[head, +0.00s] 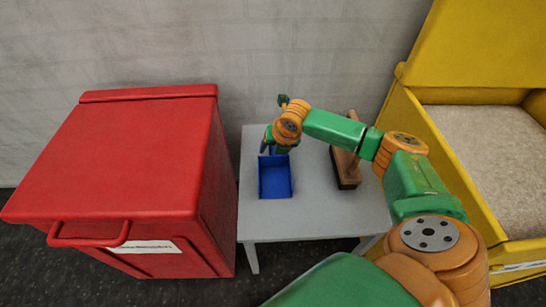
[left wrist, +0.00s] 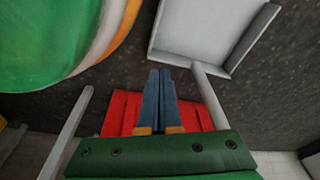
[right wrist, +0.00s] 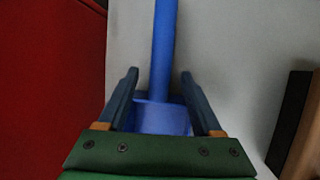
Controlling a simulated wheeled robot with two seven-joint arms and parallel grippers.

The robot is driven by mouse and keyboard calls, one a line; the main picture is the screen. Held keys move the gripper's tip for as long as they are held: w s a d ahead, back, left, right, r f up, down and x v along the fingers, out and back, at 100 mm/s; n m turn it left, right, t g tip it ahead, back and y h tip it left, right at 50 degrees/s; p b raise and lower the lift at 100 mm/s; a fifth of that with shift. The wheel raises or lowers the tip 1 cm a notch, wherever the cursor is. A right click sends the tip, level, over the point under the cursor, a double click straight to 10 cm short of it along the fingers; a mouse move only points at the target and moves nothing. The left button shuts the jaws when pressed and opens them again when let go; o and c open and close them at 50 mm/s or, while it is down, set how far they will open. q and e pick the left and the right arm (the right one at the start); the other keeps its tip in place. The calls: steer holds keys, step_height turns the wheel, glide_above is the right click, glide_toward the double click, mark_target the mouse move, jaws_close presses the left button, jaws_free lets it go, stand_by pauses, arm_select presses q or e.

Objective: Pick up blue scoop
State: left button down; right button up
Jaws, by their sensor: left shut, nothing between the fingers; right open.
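The blue scoop (head: 275,181) lies on the left part of the small grey table. Its tray is clear in the head view, while its handle is mostly hidden by my right gripper (head: 270,144). In the right wrist view the scoop's handle (right wrist: 165,40) runs up the picture, between and past the open fingers of my right gripper (right wrist: 159,73). The fingers stand on either side with gaps; I cannot tell their height above it. My left gripper (left wrist: 160,72) is shut and empty, away from the scoop, and is not seen in the head view.
The grey table (head: 320,218) also bears a brown wooden brush-like object (head: 345,165) to the right. A closed red bin (head: 130,160) stands close on the left. An open yellow box (head: 410,110) holding beige grainy material (head: 485,140) stands on the right.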

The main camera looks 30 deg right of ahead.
mark_target(273, 147)
steer(key=shift+w+f, duration=0.2)
steer(key=shift+f, duration=0.3)
steer(key=shift+w+f, duration=0.1)
steer(key=shift+f, duration=0.05)
jaws_close()
arm_select(q)
steer(key=shift+w+d+r, duration=0.1)
steer(key=shift+w+r, duration=0.6)
steer(key=shift+r, duration=0.05)
